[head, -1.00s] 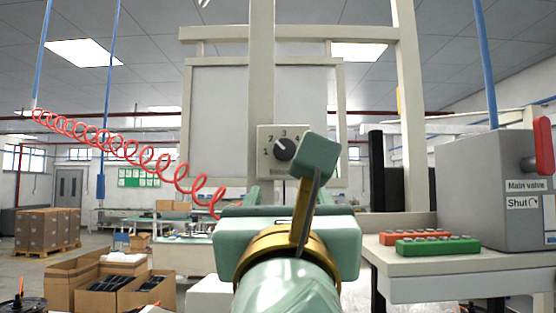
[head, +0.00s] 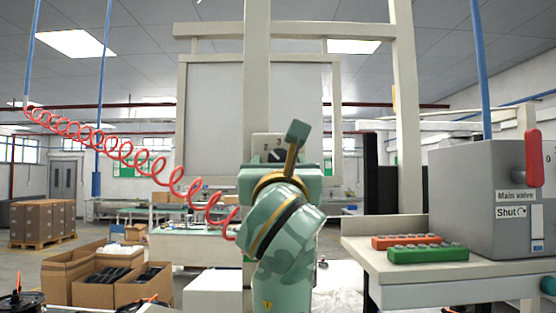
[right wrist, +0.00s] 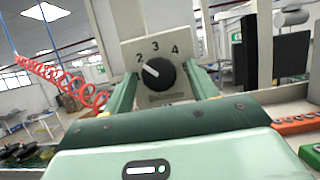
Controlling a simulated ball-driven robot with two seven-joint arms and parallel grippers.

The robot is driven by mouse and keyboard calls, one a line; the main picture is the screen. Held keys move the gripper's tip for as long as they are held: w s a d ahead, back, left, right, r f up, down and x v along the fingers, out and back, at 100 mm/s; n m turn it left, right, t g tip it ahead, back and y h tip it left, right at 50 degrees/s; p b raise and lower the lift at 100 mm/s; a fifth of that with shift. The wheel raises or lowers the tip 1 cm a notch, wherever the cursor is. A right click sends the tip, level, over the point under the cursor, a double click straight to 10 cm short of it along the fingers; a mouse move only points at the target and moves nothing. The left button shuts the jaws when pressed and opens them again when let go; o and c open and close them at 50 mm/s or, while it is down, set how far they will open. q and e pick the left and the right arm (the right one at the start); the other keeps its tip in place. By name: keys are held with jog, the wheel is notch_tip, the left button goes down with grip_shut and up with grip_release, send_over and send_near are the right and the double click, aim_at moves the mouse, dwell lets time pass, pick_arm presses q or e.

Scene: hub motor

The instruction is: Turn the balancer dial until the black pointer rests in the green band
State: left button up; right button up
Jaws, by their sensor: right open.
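The balancer dial (right wrist: 158,74) is a round black knob with a white mark, on a pale plate (right wrist: 133,46) numbered 2, 3 and 4 in the right wrist view. The mark points up and left, close to the 2. In the head view the plate (head: 261,140) shows above my right gripper (head: 281,163), which covers most of the knob. In the right wrist view my right gripper (right wrist: 160,78) is open, one green finger on each side of the knob. I cannot tell whether they touch it. I see no separate black pointer or green band. My left gripper is not in view.
The plate is on a cream upright post (head: 257,65). A red coiled hose (head: 130,155) hangs at left. At right, a bench (head: 375,262) holds orange (head: 405,241) and green (head: 428,255) blocks and a grey main valve box (head: 470,180) with a red handle, labelled Shut.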

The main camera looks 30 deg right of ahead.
jog(key=shift+c, duration=0.7)
jog(key=c, duration=0.9)
jog(key=shift+o, duration=0.2)
